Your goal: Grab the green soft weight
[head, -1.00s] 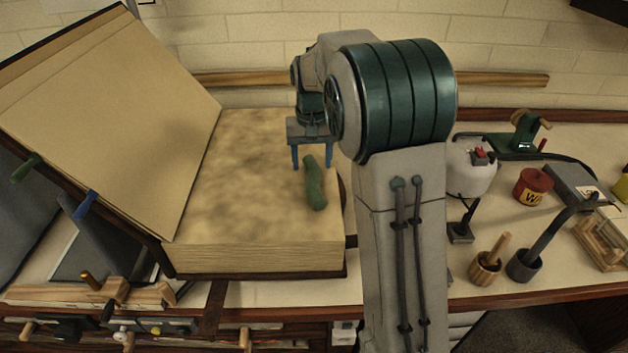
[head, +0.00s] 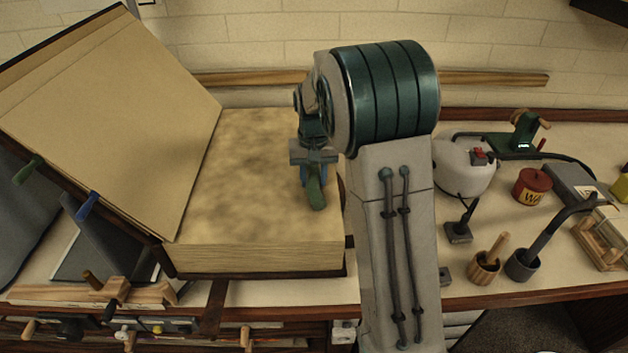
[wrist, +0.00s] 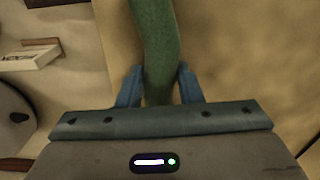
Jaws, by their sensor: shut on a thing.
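The green soft weight (head: 317,195) is a slightly curved green roll lying on the page of the large open book (head: 240,190), near its right edge. My gripper (head: 313,178) is over its far end, with blue fingers on both sides. In the wrist view the green soft weight (wrist: 156,45) runs up from between the blue fingertips of my gripper (wrist: 156,85). The fingers are shut on it. The gripper body hides the end of the weight in the head view.
The raised cover (head: 110,120) leans at the left with blue and green clips. To the right stand a white pot (head: 462,168), a red tin (head: 531,187), a wooden mortar (head: 485,267) and a dark cup (head: 523,264). Much of the page is bare.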

